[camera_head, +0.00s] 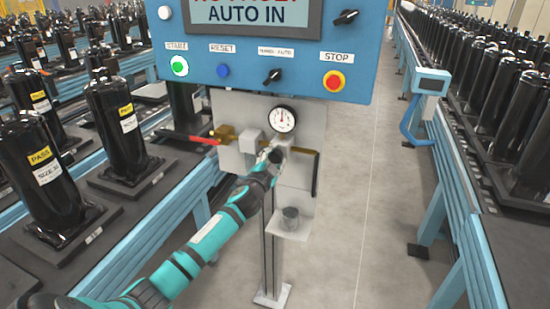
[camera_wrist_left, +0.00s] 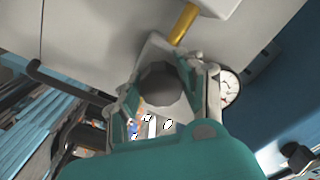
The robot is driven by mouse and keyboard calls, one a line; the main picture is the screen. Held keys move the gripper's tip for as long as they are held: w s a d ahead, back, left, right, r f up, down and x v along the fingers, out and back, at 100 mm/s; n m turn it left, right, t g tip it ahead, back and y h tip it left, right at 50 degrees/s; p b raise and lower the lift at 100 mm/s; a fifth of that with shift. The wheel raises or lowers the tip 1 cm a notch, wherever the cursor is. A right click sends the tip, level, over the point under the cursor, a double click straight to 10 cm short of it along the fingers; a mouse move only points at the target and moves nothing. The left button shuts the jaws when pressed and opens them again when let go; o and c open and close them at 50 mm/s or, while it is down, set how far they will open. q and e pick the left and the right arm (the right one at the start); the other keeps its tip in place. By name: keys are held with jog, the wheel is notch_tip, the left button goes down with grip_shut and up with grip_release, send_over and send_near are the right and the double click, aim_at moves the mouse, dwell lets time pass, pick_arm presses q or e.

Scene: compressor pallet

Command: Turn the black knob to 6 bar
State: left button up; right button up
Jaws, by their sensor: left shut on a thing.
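The dark round knob (camera_wrist_left: 160,83) sits between the two fingers of my left gripper (camera_wrist_left: 168,90) in the left wrist view. The left gripper also shows in the head view (camera_head: 272,157), reaching up to the panel just below the pressure gauge (camera_head: 282,119). It is shut on the knob, and hand and fingers hide much of the knob in the head view. The gauge has a white face and its needle points about straight up; its numbers are too small to read. The gauge is partly visible in the wrist view (camera_wrist_left: 230,88). My right gripper is not in view.
A blue control box (camera_head: 265,50) with buttons and switches overhangs the grey panel (camera_head: 305,135). A red lever (camera_head: 190,138) with a brass valve (camera_head: 222,134) is left of the gauge. A small shelf (camera_head: 285,232) holds a grey cylinder (camera_head: 290,216). Conveyors with black compressors flank both sides.

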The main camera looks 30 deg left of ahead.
pick_arm(q)
jog(key=m, duration=0.3)
jog(key=shift+m, duration=0.4)
jog(key=shift+m+p, duration=0.3)
jog(key=shift+m, duration=1.4)
jog(key=o, duration=1.2)
jog(key=shift+s+d, duration=0.1)
jog(key=shift+s, duration=0.15)
jog(key=v, duration=1.1)
jog(key=shift+s, duration=0.25)
